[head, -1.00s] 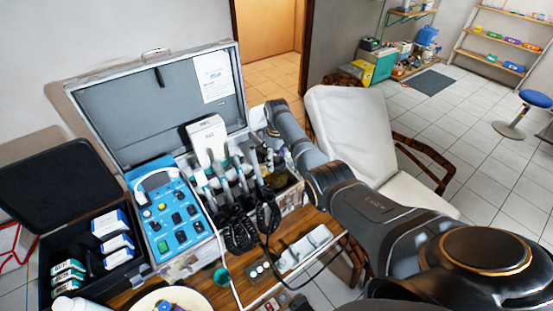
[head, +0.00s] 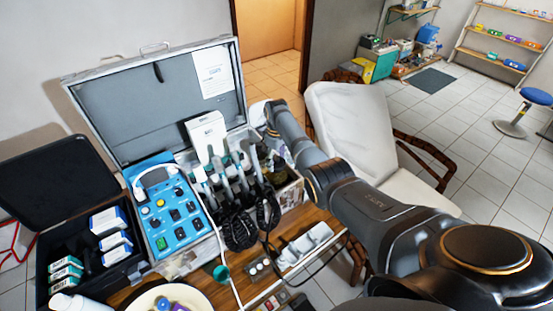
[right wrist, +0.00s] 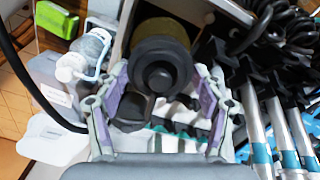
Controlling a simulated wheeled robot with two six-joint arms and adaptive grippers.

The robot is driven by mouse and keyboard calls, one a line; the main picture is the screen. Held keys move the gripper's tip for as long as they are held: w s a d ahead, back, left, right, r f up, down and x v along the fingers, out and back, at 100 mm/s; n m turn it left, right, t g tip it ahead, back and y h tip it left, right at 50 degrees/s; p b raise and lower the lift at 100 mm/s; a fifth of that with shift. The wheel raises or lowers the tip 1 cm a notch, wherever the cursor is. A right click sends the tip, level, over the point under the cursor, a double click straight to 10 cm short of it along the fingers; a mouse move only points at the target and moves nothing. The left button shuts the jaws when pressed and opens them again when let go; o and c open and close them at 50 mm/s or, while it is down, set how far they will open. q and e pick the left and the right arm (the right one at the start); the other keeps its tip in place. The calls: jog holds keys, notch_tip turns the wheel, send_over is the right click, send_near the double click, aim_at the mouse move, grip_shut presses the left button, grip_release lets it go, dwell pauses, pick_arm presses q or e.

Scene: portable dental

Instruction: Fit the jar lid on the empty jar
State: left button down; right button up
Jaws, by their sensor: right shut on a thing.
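In the right wrist view a dark round lid (right wrist: 158,77) with a raised centre sits between the fingers of my right gripper (right wrist: 161,80). The fingers, with purple inner pads, are shut on it. An olive, yellowish jar body (right wrist: 160,33) shows directly beyond the lid. I cannot tell whether the lid rests on the jar or hovers just over it. In the head view my right gripper (head: 268,150) is at the right end of the open case, largely hidden by my own wrist. The jar area below it is dark and partly covered. My left gripper is not in view.
The open metal case (head: 160,100) holds a blue control panel (head: 165,215), a white box (head: 206,135) and several corded handpieces (head: 235,180) close left of my gripper. A white chair (head: 350,130) stands to the right. Bottles (right wrist: 88,52) are near the gripper.

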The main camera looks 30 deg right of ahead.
aim_at(277, 159)
jog(key=shift+f, duration=0.25)
jog(key=shift+f, duration=0.4)
jog(key=shift+f, duration=0.15)
dwell(0.5)
jog(key=o, duration=1.2)
notch_tip(277, 159, up, 12)
jog(key=shift+s+f, duration=0.1)
